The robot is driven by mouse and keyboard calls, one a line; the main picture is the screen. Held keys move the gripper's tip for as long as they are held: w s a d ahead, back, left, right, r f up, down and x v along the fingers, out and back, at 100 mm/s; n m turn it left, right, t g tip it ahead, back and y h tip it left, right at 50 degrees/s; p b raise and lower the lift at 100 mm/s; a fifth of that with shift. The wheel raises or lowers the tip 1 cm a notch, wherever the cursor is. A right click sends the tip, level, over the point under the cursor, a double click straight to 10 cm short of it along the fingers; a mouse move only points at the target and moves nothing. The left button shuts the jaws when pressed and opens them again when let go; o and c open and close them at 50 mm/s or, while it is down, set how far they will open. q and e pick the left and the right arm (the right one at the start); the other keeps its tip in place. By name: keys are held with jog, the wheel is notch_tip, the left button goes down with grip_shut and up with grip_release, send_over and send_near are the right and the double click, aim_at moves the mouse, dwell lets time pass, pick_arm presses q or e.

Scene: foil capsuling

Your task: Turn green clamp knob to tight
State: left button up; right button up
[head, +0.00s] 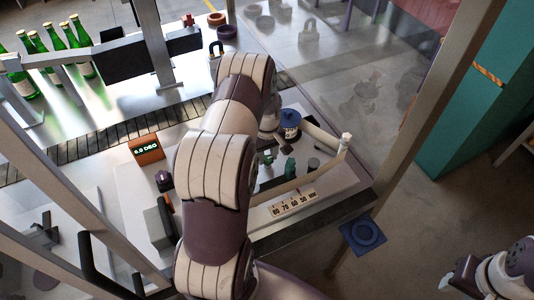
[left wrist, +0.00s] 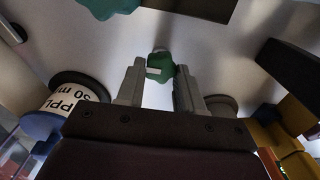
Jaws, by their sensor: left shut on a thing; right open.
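The green clamp knob (left wrist: 160,63), with a white mark on its face, sits between the two grey fingers of my left gripper (left wrist: 158,75) in the left wrist view. The gripper is shut on it. In the head view my left arm covers much of the bench, and I cannot clearly make out the left gripper's fingers. A small green part (head: 290,167) shows just right of the arm there; I cannot tell if it is the knob. My right gripper (head: 453,280) is open and empty at the lower right, over the floor, away from the bench.
A blue-topped spool (head: 289,120) and a pale bar (head: 320,140) stand behind. An orange display (head: 146,149) is left of my arm. Green bottles (head: 75,50) stand at the back left. A metal post (head: 440,85) rises at right.

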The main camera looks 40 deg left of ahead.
pick_arm(q)
jog(key=m+b, duration=0.1)
jog(key=m, duration=0.2)
jog(key=shift+w, duration=0.15)
jog(key=m+b, duration=0.1)
jog(key=m, duration=0.4)
jog(key=shift+d+m+b, duration=0.1)
jog(key=shift+m+b, duration=0.3)
jog(key=m, duration=0.4)
jog(key=shift+w+d+r+b, duration=0.1)
jog(key=shift+b, duration=0.3)
jog(key=shift+m+b, duration=0.3)
jog(key=shift+m, duration=2.2)
jog(key=shift+r, duration=0.1)
jog(key=o, duration=1)
jog(key=shift+o, duration=0.2)
jog(key=shift+d, duration=0.1)
